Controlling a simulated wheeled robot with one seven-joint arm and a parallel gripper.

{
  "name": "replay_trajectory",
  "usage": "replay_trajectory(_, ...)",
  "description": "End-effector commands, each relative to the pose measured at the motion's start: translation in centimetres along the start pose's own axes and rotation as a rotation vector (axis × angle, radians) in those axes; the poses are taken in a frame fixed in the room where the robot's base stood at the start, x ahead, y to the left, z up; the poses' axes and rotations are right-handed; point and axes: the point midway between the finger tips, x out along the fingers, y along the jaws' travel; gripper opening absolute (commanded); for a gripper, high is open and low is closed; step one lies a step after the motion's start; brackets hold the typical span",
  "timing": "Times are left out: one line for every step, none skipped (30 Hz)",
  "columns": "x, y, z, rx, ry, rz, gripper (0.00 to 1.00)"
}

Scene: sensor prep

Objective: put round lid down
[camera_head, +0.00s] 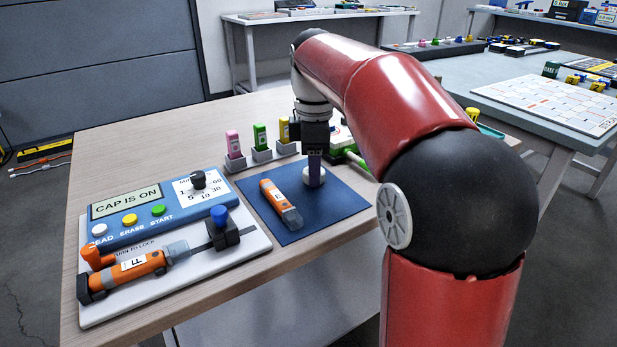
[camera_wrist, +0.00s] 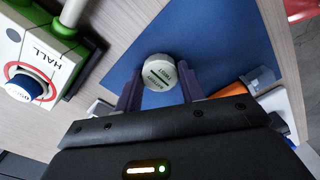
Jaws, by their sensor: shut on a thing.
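The round lid (camera_wrist: 164,74) is a pale grey-white disc with dark lettering on its top. My gripper (camera_wrist: 160,92) is shut on it, with one purple finger on each side. In the head view the lid (camera_head: 314,177) is low over the blue mat (camera_head: 340,205), under my gripper (camera_head: 314,165); I cannot tell whether it touches the mat. The blue mat also shows in the wrist view (camera_wrist: 215,40).
An orange labelled device (camera_head: 279,203) lies on the mat left of the lid. A blue panel reading "CAP IS ON" (camera_head: 125,197) and another orange device (camera_head: 135,268) are further left. Pink, green and yellow items (camera_head: 259,137) stand behind. A green-and-white HALL device (camera_wrist: 35,55) is nearby.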

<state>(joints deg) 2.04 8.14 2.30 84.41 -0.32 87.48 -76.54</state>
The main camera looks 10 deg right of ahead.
Motion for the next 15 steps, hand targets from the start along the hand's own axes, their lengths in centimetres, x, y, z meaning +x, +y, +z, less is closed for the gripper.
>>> replay_trajectory(-0.05,0.0,0.04,0.0,0.0,0.001,0.26)
replay_trajectory(-0.13,0.0,0.03,0.0,0.0,0.001,0.26)
replay_trajectory(-0.18,-0.01,0.02,0.0,0.0,0.001,0.26)
replay_trajectory(-0.19,-0.01,0.02,0.0,0.0,0.001,0.26)
replay_trajectory(-0.19,-0.01,0.01,0.0,0.0,0.001,0.26)
replay_trajectory(-0.18,-0.02,0.01,0.0,0.0,0.001,0.26)
replay_trajectory(-0.13,-0.02,0.0,0.0,0.0,0.001,0.26)
replay_trajectory(-0.04,-0.02,0.0,0.0,0.0,0.0,0.26)
replay_trajectory(0.11,-0.03,0.0,0.0,0.0,0.0,0.26)
replay_trajectory(0.21,-0.03,0.0,0.0,0.0,0.0,0.26)
replay_trajectory(0.15,-0.03,-0.01,0.0,0.0,0.001,0.42)
replay_trajectory(0.11,-0.02,-0.01,0.0,0.0,0.001,0.47)
replay_trajectory(0.11,-0.02,-0.01,0.0,0.0,0.001,0.51)
replay_trajectory(0.11,-0.02,-0.01,0.0,0.0,0.001,0.55)
replay_trajectory(0.11,-0.02,-0.01,0.0,0.0,0.001,0.6)
